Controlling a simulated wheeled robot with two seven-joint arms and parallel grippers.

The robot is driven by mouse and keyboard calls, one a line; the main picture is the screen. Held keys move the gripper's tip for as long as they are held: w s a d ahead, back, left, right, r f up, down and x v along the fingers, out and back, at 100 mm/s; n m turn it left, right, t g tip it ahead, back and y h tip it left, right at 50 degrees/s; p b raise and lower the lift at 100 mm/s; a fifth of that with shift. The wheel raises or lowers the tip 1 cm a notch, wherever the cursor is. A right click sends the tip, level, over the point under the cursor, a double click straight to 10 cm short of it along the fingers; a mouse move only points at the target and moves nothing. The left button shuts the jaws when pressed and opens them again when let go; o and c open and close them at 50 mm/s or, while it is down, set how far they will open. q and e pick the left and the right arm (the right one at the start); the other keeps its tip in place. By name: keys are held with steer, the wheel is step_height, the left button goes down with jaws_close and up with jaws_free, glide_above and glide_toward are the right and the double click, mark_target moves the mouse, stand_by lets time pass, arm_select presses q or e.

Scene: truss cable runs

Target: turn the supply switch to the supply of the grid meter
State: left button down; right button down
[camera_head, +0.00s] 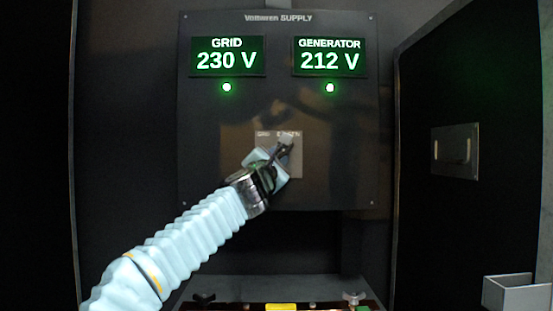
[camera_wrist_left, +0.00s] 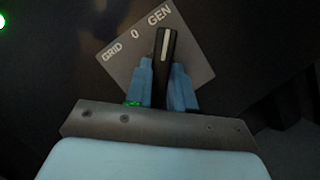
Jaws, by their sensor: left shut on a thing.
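The grid meter (camera_head: 228,57) reads 230 V and the generator meter (camera_head: 329,57) reads 212 V. Below them is the switch plate (camera_head: 294,168), labelled GRID, 0 and GEN in the left wrist view (camera_wrist_left: 198,62). The black switch handle (camera_wrist_left: 166,45) has a white line and leans toward the GEN side. My left gripper (camera_head: 280,158) is shut on the handle, with a blue finger on each side of it in the left wrist view (camera_wrist_left: 163,82). The gripper hides the lower part of the handle. My right gripper is not in view.
A green lamp (camera_head: 227,87) is lit under the grid meter, and another (camera_head: 330,87) under the generator meter. A dark door panel with a recessed plate (camera_head: 455,150) stands at the right. A grey box (camera_head: 517,295) is at the lower right.

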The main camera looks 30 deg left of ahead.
arm_select(q)
steer(key=shift+d+f+n+b, duration=0.1)
steer(key=shift+f+n+b, duration=0.15)
steer(key=shift+n+b, duration=0.4)
steer(key=n+y+b, duration=0.2)
steer(key=n, duration=0.1)
steer(key=n+y+b, duration=0.2)
steer(key=n, duration=0.2)
steer(key=n+g+y+b, duration=0.1)
steer(key=n+b, duration=0.1)
steer(key=n, duration=0.1)
steer(key=shift+w+d+n+y, duration=0.25)
steer(key=shift+y, duration=0.15)
steer(key=n+y, duration=0.1)
steer(key=n, duration=0.1)
steer(key=shift+d+n+g, duration=0.1)
steer(key=shift+n+g, duration=0.3)
steer(key=n+g+y, duration=0.1)
steer(key=n, duration=0.3)
steer(key=shift+r+y, duration=0.15)
steer(key=shift+y, duration=0.25)
steer(key=n+g+y+p, duration=0.1)
steer(key=n, duration=0.2)
steer(key=n+g+p, duration=0.1)
steer(key=n+g, duration=0.1)
steer(key=n, duration=0.1)
steer(key=shift+w+d+r+n+y, duration=0.1)
steer(key=shift+d+n+y, duration=0.05)
steer(key=shift+n+y, duration=0.2)
steer(key=shift+g, duration=0.3)
